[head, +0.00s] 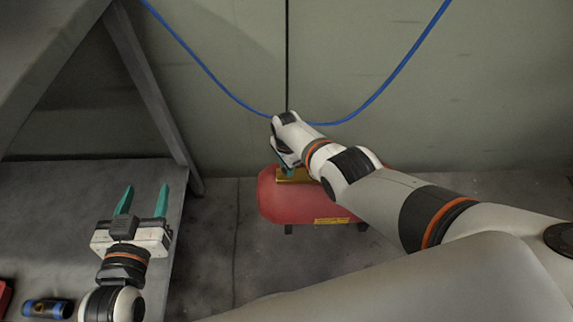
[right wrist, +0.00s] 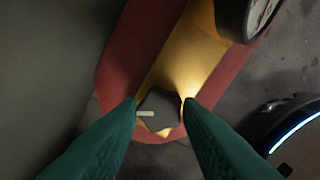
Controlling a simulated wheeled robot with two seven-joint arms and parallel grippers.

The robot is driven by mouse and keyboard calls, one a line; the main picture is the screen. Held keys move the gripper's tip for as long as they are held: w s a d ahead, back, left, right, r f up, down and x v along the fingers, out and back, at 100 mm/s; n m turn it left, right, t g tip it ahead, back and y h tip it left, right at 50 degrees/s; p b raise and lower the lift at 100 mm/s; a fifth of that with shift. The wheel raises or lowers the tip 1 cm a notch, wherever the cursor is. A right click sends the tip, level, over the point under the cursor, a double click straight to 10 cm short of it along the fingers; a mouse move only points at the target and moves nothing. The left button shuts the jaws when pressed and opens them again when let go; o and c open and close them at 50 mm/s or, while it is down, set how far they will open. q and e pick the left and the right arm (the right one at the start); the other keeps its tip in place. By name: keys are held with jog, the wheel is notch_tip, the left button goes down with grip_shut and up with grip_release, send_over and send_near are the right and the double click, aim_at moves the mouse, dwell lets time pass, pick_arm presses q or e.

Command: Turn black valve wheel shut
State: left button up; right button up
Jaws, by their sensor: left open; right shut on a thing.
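The black valve wheel (right wrist: 159,109) shows in the right wrist view, a dark lobed knob with a pale bar mark lying roughly level. My right gripper (right wrist: 162,110) has its green fingers on both sides of the wheel and is shut on it. In the head view my right gripper is mostly hidden behind its own wrist, over the red tank (head: 300,205). The wheel is hidden in that view. My left gripper (head: 139,200) is open and empty, above the grey bench at the left.
A yellow plate (right wrist: 188,58) lies along the tank's top, with a round gauge (right wrist: 262,12) close to the wheel. A blue hose (head: 215,80) hangs along the wall. A dark blue cylinder (head: 48,308) lies on the bench (head: 50,200).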

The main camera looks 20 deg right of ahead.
jog(key=m, duration=0.2)
jog(key=shift+m, duration=2)
jog(key=shift+d, duration=0.1)
jog(key=o, duration=1)
jog(key=shift+c, duration=0.2)
jog(key=shift+r, duration=0.1)
